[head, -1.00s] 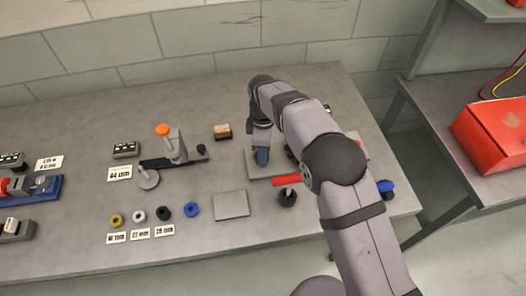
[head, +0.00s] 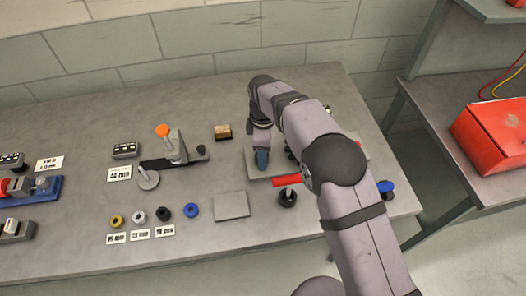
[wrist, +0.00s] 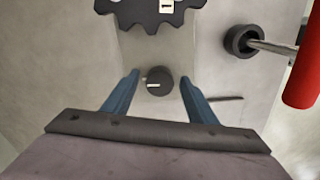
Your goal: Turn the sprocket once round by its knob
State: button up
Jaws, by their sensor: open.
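The sprocket (wrist: 150,12) is a dark toothed wheel at the top of the wrist view, cut off by the frame edge, with a white tag marked 1. A dark round knob (wrist: 155,82) with a pale mark stands nearer, over the grey plate (wrist: 185,50). I cannot tell how it joins the sprocket. My gripper (wrist: 158,80) is open, its blue fingers on either side of the knob with gaps showing. In the head view my gripper (head: 262,158) is over the left part of the plate (head: 252,170), and my arm hides most of the sprocket.
A red-handled tool (head: 286,181) stands in a black round holder (head: 287,199) in front of the plate; its red handle (wrist: 306,65) is at the wrist view's right. A flat grey pad (head: 231,206) and several coloured rings lie to the left. An orange-knobbed fixture (head: 175,150) stands farther left.

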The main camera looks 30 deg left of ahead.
jog(key=shift+r+b, duration=1)
jog(key=shift+r, duration=2.65)
jog(key=shift+w+d, duration=0.15)
jog(key=shift+d, duration=0.05)
jog(key=w+d+m, duration=0.1)
jog(key=d+m, duration=0.1)
jog(key=d, duration=0.2)
jog(key=w+d+r+m, duration=0.1)
jog(key=w+d+m, duration=0.1)
jog(key=d, duration=0.3)
jog(key=w+d+m, duration=0.2)
jog(key=d, duration=0.2)
jog(key=shift+w+d+r, duration=0.15)
jog(key=shift+d+r, duration=0.1)
jog(key=shift+r, duration=0.1)
jog(key=s+d+m, duration=0.2)
jog(key=d+m, duration=0.2)
jog(key=d, duration=0.4)
jog(key=s+d+f+m, duration=0.15)
jog(key=d+m, duration=0.25)
jog(key=d, duration=0.4)
jog(key=s+d+m, duration=0.3)
jog(key=d+m, duration=0.1)
jog(key=d, duration=0.4)
jog(key=s+d+f+m, duration=0.2)
jog(key=s+d+m, duration=0.4)
jog(key=s, duration=0.4)
jog(key=shift+d+f, duration=0.4)
jog(key=shift+d, duration=0.35)
jog(key=shift+c, duration=0.4)
